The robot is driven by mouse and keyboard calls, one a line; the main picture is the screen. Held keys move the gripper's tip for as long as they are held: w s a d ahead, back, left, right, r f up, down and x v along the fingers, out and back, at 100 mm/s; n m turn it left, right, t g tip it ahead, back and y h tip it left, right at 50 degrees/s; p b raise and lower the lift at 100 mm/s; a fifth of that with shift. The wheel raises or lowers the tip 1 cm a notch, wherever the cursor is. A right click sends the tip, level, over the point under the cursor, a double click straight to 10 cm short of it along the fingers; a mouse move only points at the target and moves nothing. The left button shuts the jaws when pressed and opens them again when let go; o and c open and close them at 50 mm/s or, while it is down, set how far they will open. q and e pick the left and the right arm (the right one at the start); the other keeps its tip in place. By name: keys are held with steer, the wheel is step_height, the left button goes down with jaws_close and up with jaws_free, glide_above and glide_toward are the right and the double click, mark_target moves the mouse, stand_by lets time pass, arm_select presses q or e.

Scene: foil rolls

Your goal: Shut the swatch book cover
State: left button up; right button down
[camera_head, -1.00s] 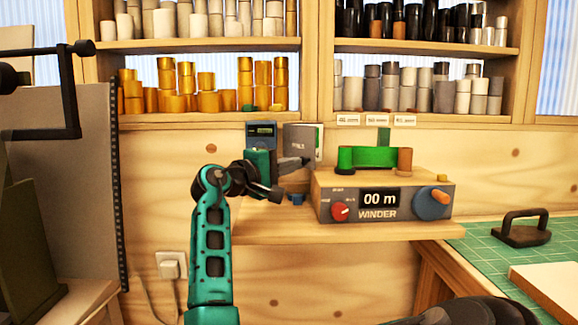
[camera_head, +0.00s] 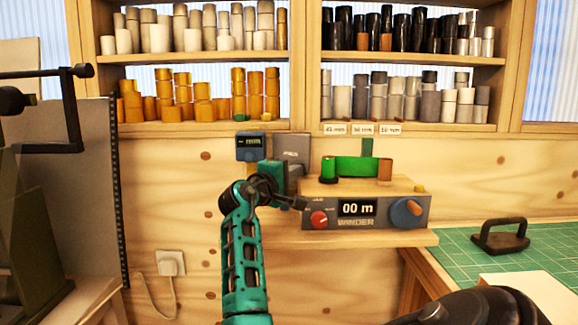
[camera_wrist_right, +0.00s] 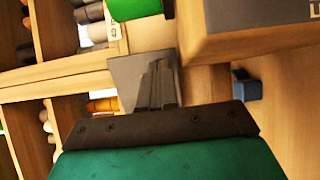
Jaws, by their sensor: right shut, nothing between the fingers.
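The swatch book (camera_head: 292,148) is a grey upright panel with faint lettering, standing against the back wall to the left of the winder. My right gripper is in front of its lower part and hides it, so I cannot tell how far the cover stands open. My right gripper (camera_head: 302,203) is shut and empty, at the winder's left end. In the right wrist view its fingers (camera_wrist_right: 158,84) lie together, with a grey panel (camera_wrist_right: 126,75) behind them, likely the book. Contact between them cannot be told. My left gripper is not in view.
The winder (camera_head: 370,208), with a green roll (camera_head: 356,166) on top, stands close on the right on a wooden shelf (camera_head: 350,239). A blue meter (camera_head: 251,147) hangs to the left. A small blue object (camera_wrist_right: 246,86) shows in the wrist view.

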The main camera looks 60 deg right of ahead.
steer(key=shift+s+d+p, duration=0.2)
steer(key=shift+d+p, duration=0.1)
steer(key=shift+d, duration=0.25)
steer(key=shift+s+d+p, duration=0.15)
steer(key=shift+d+p, duration=0.1)
steer(key=shift+d, duration=0.3)
steer(key=shift+s, duration=0.1)
